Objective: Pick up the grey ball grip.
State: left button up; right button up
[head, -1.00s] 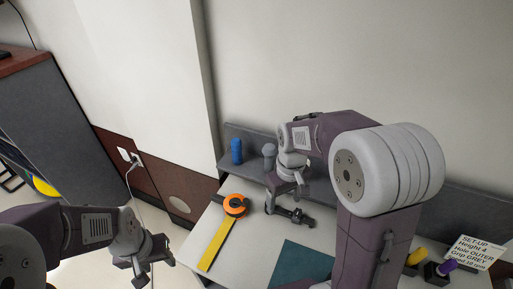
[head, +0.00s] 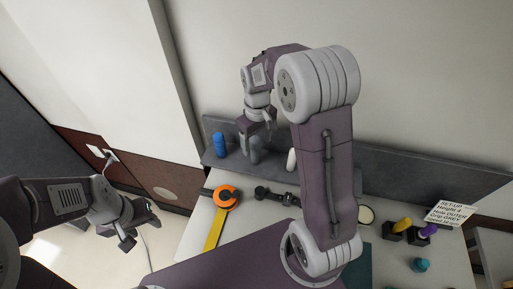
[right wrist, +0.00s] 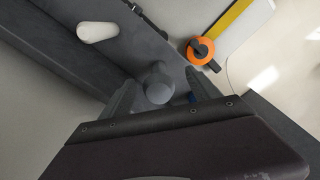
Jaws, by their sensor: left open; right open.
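The grey ball grip (head: 255,152) stands on the grey shelf (head: 330,183) along the back of the table. My right gripper (head: 255,126) is just above it, pointing down, open and empty. In the right wrist view the round head of the grey ball grip (right wrist: 158,84) shows between the two open fingers, apart from both as far as I can tell. My left gripper (head: 141,232) is open and empty, off the left side of the table.
A blue grip (head: 219,145) and a white grip (head: 291,160) flank the grey one on the shelf. An orange-and-yellow tape measure (head: 225,197) and a black clamp-like part (head: 275,195) lie in front. A set-up card (head: 450,213) stands at the right.

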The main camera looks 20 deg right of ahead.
aim_at(253, 138)
jog(key=shift+w+a+f+p, duration=0.15)
jog(key=shift+w+f+p, duration=0.45)
jog(key=shift+w+f, duration=0.55)
jog(key=f, duration=0.3)
jog(key=shift+w+d+f+p, duration=0.15)
jog(key=shift+w+d+p, duration=0.05)
jog(key=shift+w+p, duration=0.15)
jog(key=shift+s+d+f, duration=0.1)
jog(key=shift+s+f, duration=0.1)
jog(key=shift+s, duration=0.15)
jog(key=shift+s+r, duration=0.1)
jog(key=shift+s, duration=0.3)
jog(key=shift+w+a, duration=0.2)
jog(key=shift+w, duration=0.15)
jog(key=c, duration=1.3)
pick_arm(q)
jog(key=shift+w+d+r, duration=0.1)
jog(key=shift+w+r, duration=0.65)
jog(key=shift+w, duration=0.2)
pick_arm(e)
jog(key=shift+s, duration=0.1)
jog(key=shift+c, duration=1.1)
